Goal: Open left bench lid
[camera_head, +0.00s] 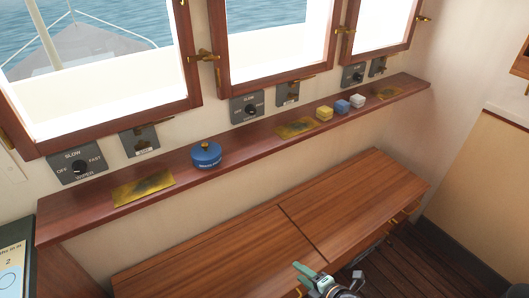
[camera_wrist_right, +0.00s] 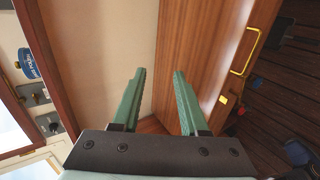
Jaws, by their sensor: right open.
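The wooden bench runs below the window shelf in the head view. Its left bench lid (camera_head: 205,256) lies flat and closed, level with the right lid (camera_head: 350,200), with a thin seam between them. My right gripper (camera_head: 328,272) is at the bottom of the head view, over or in front of the bench's front edge near the seam. In the wrist view its two green fingers (camera_wrist_right: 160,75) are spread with nothing between them. The bench wood (camera_wrist_right: 205,45) and a brass handle (camera_wrist_right: 245,52) lie to the right of the fingers. My left gripper is not in view.
A shelf (camera_head: 230,143) under the windows carries a blue round container (camera_head: 206,155), a yellow block (camera_head: 324,113), a blue block (camera_head: 342,106) and a white block (camera_head: 357,101). Dark plank floor (camera_head: 410,262) lies open at the right. A dark-edged panel (camera_head: 14,260) stands at the left.

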